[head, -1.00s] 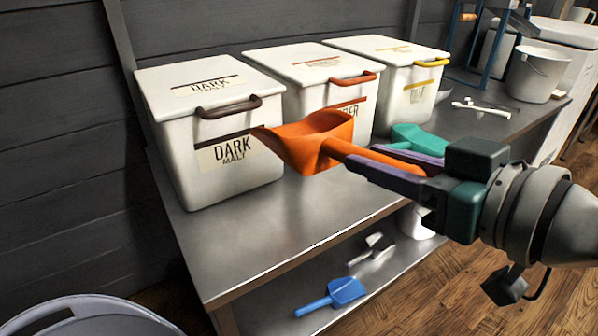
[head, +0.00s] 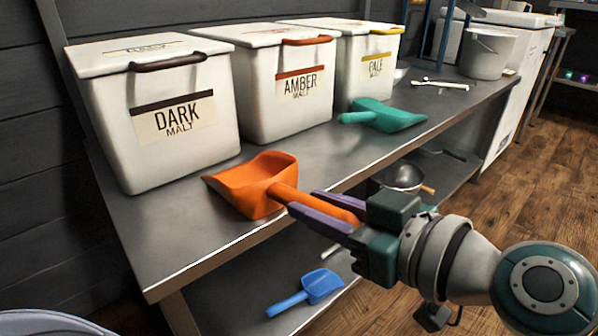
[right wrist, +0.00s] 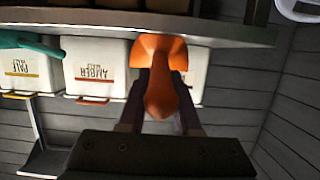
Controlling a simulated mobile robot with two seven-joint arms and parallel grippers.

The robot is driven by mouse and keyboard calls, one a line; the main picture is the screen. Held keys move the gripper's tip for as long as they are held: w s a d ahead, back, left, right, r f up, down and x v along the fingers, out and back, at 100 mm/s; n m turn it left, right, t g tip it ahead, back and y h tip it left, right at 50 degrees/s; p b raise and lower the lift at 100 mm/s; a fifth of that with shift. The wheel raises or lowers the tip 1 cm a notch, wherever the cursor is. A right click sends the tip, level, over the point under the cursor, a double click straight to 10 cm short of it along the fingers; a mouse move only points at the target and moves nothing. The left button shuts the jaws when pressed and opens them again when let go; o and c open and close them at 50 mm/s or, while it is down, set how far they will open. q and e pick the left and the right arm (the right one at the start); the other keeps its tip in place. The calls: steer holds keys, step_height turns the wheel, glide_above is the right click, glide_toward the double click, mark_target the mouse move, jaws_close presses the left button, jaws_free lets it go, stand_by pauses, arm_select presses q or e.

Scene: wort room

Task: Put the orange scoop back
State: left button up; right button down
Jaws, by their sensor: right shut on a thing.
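The orange scoop (head: 258,186) is in my right gripper (head: 318,208), whose purple fingers are shut on its handle. Its bowl points left in the head view, over the front part of the steel table (head: 160,235), in front of the dark and amber malt bins. I cannot tell whether the bowl touches the tabletop. In the right wrist view the scoop (right wrist: 158,52) lies between the two fingers (right wrist: 158,100), with the amber malt bin (right wrist: 95,65) beside it. My left gripper is not in view.
The dark malt bin (head: 160,150), amber malt bin (head: 270,105) and pale malt bin (head: 360,88) are lidded in a row. A teal scoop (head: 385,115) lies before the pale bin. A blue scoop (head: 318,286) and a pan (head: 398,176) are on the lower shelf. A bucket (head: 488,55) stands behind.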

steer(key=shift+r, duration=0.15)
steer(key=shift+w, duration=0.1)
steer(key=c, duration=0.6)
jaws_free()
steer(key=shift+f, duration=0.2)
